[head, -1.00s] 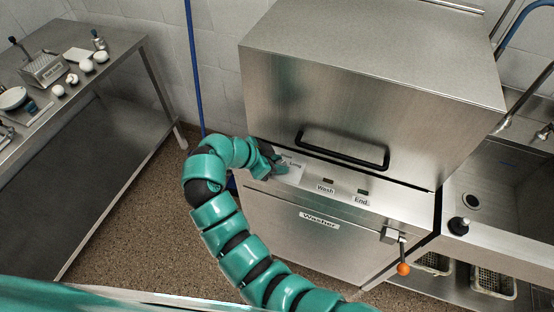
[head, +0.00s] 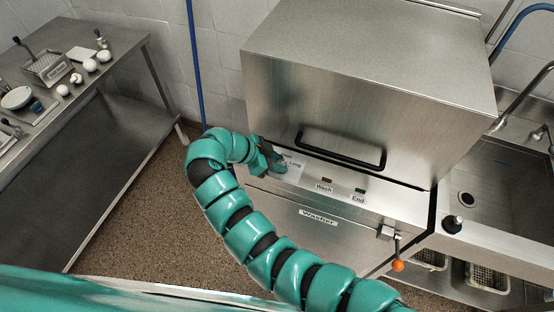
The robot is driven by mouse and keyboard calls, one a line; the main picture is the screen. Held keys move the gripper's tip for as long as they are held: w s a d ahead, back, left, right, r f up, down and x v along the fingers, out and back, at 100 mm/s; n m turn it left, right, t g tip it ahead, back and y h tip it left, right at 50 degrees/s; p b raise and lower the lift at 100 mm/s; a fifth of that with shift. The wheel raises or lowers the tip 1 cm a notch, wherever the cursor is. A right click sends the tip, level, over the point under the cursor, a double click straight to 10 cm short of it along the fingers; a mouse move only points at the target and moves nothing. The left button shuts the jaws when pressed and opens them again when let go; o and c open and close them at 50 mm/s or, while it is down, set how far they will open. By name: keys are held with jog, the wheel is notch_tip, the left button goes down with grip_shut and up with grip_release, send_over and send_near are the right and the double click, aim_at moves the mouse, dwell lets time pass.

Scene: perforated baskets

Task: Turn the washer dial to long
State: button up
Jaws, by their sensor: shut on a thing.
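The washer (head: 340,92) is a steel machine with a black handle (head: 340,158) on its hood. My gripper (head: 276,164) is at the left end of the panel, by the dial label, and is shut on the dial. The dial itself is hidden by my gripper, so its setting cannot be read.
A steel table (head: 125,42) with a rack, white cups and a bowl stands at the left. A sink (head: 500,185) adjoins the washer on the right. A lever with an orange knob (head: 398,266) juts from the washer's front right. A blue pipe (head: 195,75) runs up the wall.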

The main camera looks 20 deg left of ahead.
jog(key=shift+w+m+g+h+p, duration=0.1)
jog(key=shift+m+g+h+p, duration=0.2)
jog(key=shift+m+g+p, duration=0.45)
jog(key=shift+f+p, duration=0.15)
jog(key=shift+p, duration=0.15)
jog(key=shift+m+g, duration=0.35)
jog(key=shift+m, duration=0.4)
jog(key=shift+a+m+g+h, duration=0.1)
jog(key=shift+m+g+h, duration=0.3)
jog(key=shift+m+g, duration=0.3)
dwell(0.3)
jog(key=o, duration=1)
jog(key=shift+w, duration=0.1)
